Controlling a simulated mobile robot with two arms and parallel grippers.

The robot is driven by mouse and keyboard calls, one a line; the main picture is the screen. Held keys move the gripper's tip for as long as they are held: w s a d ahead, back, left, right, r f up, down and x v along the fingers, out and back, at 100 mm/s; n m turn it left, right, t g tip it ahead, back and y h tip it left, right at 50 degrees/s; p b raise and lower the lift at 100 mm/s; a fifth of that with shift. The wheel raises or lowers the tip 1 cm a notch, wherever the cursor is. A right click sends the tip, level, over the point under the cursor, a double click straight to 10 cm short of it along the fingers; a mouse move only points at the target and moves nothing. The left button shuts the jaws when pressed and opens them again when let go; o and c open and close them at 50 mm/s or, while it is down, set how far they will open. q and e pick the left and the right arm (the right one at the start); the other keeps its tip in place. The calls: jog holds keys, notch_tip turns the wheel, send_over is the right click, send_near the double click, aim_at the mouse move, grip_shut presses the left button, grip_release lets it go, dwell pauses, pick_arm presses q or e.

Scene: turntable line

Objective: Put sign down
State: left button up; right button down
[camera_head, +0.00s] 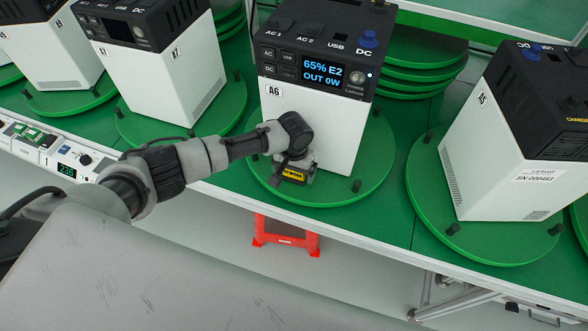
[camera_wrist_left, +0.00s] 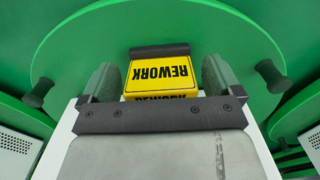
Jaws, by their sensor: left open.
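The sign is a small yellow block lettered REWORK (camera_wrist_left: 160,72), with a dark bar along its far edge in the left wrist view. In the head view the yellow sign (camera_head: 293,175) is at the green turntable disc (camera_head: 345,190), in front of the white unit A6 (camera_head: 330,125). My left gripper (camera_head: 290,172) is low over that disc. It also shows in the left wrist view (camera_wrist_left: 160,85), open, with one grey finger on each side of the sign and narrow gaps beside it. The sign's underside is hidden. My right gripper is not in view.
Unit A5 (camera_head: 500,165) stands on its own disc to the right, unit A7 (camera_head: 165,75) to the left. Stacked green discs (camera_head: 415,65) are behind A6. Black knobs (camera_head: 356,185) stick up at the disc rim. A red stool (camera_head: 285,237) is below the table edge.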

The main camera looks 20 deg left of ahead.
pick_arm(q)
jog(key=shift+r, duration=0.15)
notch_tip(320, 180, up, 12)
jog(key=b, duration=0.1)
dwell(0.3)
dwell(2.2)
